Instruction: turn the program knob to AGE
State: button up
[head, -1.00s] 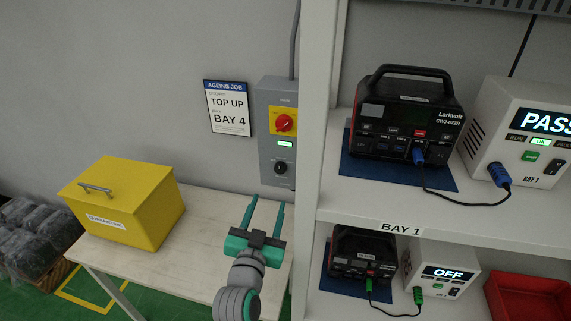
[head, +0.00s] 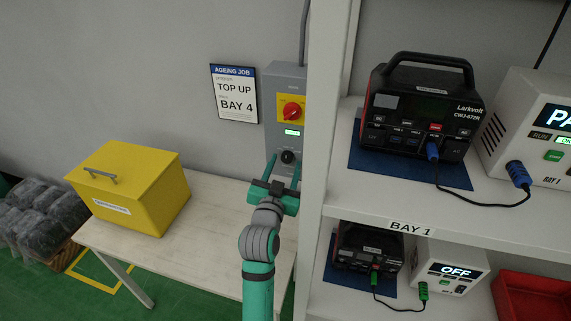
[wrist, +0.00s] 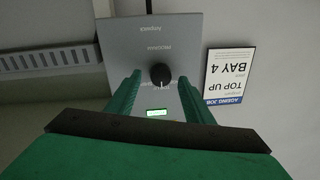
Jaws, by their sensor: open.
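The program knob (head: 288,157) is a black round knob low on the grey wall panel (head: 271,131). In the wrist view the knob (wrist: 160,75) shows upside down under the word PROGRAM, between and beyond my fingertips. Its pointer setting is too small to read. My gripper (head: 283,168) is open and empty, with its two green fingers pointing at the panel just below the knob; it also shows in the wrist view (wrist: 160,92). I cannot tell how far the tips are from the panel. A red rotary switch (head: 292,111) on a yellow plate and a lit green display (head: 292,132) sit above the knob.
A white shelf post (head: 325,150) stands close to the right of the panel and my arm. A sign (head: 234,93) reads TOP UP, BAY 4. A yellow box (head: 130,195) stands on the table (head: 205,225). A power station (head: 420,105) sits on the shelf at right.

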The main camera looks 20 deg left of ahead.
jog(key=shift+w+a, duration=0.1)
jog(key=shift+w, duration=0.5)
jog(key=c, duration=1)
jog(key=shift+c, duration=0.2)
jog(key=shift+n, duration=0.3)
jog(key=n, duration=0.4)
jog(key=shift+r, duration=0.1)
jog(key=n, duration=0.5)
jog(key=shift+g+h, duration=0.3)
jog(key=shift+a, duration=0.1)
